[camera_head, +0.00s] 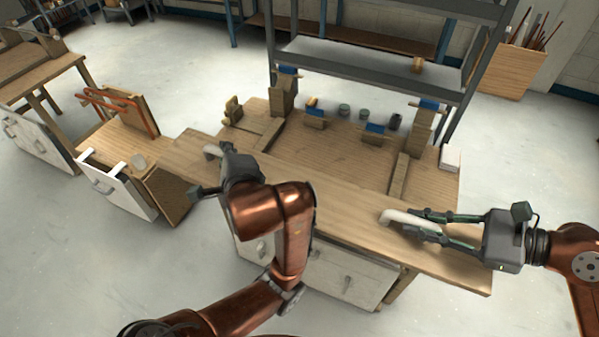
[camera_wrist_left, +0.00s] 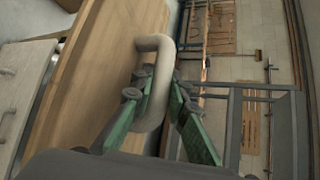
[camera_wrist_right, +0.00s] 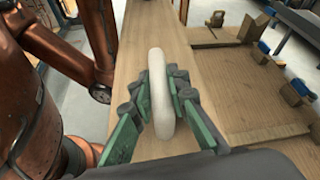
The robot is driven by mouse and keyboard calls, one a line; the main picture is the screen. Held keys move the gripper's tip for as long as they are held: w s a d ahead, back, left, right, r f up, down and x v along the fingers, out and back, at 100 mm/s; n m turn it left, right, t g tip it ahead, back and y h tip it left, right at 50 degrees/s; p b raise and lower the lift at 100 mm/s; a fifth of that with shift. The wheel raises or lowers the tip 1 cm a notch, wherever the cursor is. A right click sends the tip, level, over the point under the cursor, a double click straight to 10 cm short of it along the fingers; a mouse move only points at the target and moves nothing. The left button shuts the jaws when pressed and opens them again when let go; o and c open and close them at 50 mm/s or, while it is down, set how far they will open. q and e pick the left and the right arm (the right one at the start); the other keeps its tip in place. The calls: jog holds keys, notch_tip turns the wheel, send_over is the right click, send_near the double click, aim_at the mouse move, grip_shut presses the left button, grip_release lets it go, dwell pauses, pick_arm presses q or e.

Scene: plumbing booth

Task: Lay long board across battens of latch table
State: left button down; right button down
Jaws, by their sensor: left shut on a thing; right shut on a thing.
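The long board (camera_head: 340,209) is a pale wooden plank with two white handles, slanting across the front of the latch table (camera_head: 325,165) in the head view. My left gripper (camera_head: 218,151) is shut on its left handle (camera_wrist_left: 157,85). My right gripper (camera_head: 407,223) is shut on its right handle (camera_wrist_right: 158,95). Two battens, left (camera_head: 269,136) and right (camera_head: 399,176), stand out on the tabletop behind the board. The board hides the table's front edge and overhangs at both ends. I cannot tell whether it touches the table or battens.
Wooden posts with blue latches (camera_head: 284,92) stand at the table's back, with small jars (camera_head: 344,110) between. A white box (camera_head: 451,157) sits at the right edge. A grey shelf rack (camera_head: 375,60) rises behind.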

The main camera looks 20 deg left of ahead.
pick_arm(q)
jog(key=shift+s+a+r, duration=0.1)
jog(key=shift+s+a, duration=0.25)
jog(key=shift+a, duration=0.05)
pick_arm(e)
jog(key=shift+a+r, duration=0.1)
jog(key=shift+a, duration=0.35)
